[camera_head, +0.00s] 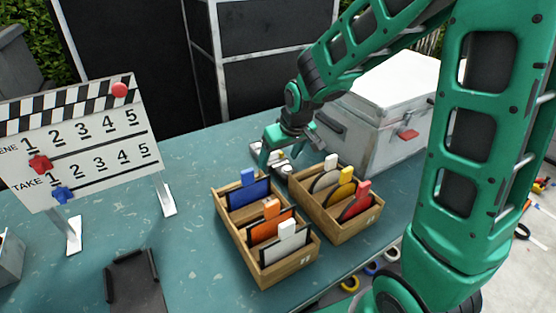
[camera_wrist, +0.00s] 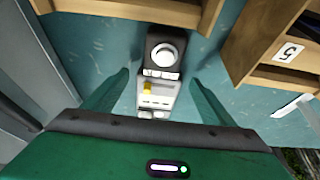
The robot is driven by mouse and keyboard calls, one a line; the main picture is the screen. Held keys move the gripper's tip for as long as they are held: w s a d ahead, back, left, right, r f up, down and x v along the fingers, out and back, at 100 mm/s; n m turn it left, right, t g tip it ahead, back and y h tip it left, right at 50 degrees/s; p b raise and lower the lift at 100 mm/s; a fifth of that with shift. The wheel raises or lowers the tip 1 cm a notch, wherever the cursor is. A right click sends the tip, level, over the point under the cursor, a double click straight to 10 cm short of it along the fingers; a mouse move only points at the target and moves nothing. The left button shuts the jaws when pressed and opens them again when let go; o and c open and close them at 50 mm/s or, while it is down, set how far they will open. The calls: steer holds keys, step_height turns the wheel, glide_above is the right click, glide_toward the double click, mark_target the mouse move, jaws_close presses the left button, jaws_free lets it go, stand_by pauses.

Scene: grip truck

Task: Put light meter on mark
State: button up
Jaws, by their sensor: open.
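The light meter (camera_wrist: 165,52) appears to be the small grey and white device with a round white disc and a yellow button in the wrist view. It lies on the teal table between my fingers. In the head view it is partly hidden under my gripper (camera_head: 277,158), at the table's far side. My gripper (camera_wrist: 159,80) is open, with one green finger on each side of the device and visible gaps between. I cannot make out a mark for certain.
Two wooden boxes (camera_head: 262,280) with coloured cards stand close in front of my gripper. A white case (camera_head: 385,120) stands behind at right. A scene board (camera_head: 85,145) with magnets stands at left. A dark tray (camera_head: 135,285) lies at front left. The table (camera_head: 190,165) between is clear.

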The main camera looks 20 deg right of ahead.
steer(key=shift+o, duration=0.4)
steer(key=v, duration=1)
steer(key=shift+r, duration=0.35)
glide_toward(273, 155)
steer(key=shift+w+a+f, duration=0.15)
steer(key=shift+f, duration=0.45)
steer(key=shift+w+a+f, duration=0.1)
steer(key=shift+a+f, duration=0.1)
steer(key=shift+f, duration=0.35)
steer(key=shift+d+x, duration=0.2)
steer(key=shift+x, duration=3.05)
steer(key=c, duration=1.3)
steer(key=shift+w+r, duration=0.1)
steer(key=shift+c, duration=1.1)
steer(key=shift+r, duration=0.1)
